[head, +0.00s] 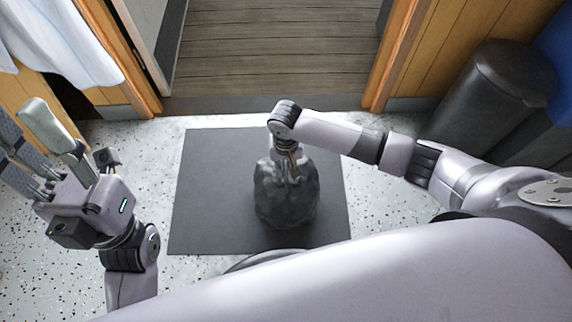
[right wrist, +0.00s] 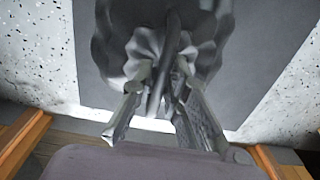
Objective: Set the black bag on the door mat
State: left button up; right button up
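The black bag (head: 286,198), a dark crumpled sack with a gathered neck, appears over the right half of the dark grey door mat (head: 215,185). It looks upright; whether its base rests on the mat is hard to tell. My right gripper (head: 291,168) comes down on its top from above. In the right wrist view, the two fingers close in on either side of the neck of the bag (right wrist: 165,55), shut on it. My left gripper (head: 20,118) is at the far left, its fingers apart and empty, away from the mat.
A doorway with a wooden plank floor (head: 275,50) lies beyond the mat. A dark bin (head: 490,95) stands at the right by the wood wall. White cloth (head: 60,45) hangs at the upper left. Speckled floor (head: 385,210) around the mat is clear.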

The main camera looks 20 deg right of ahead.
jog(key=shift+o, duration=1.3)
jog(key=shift+r, duration=0.1)
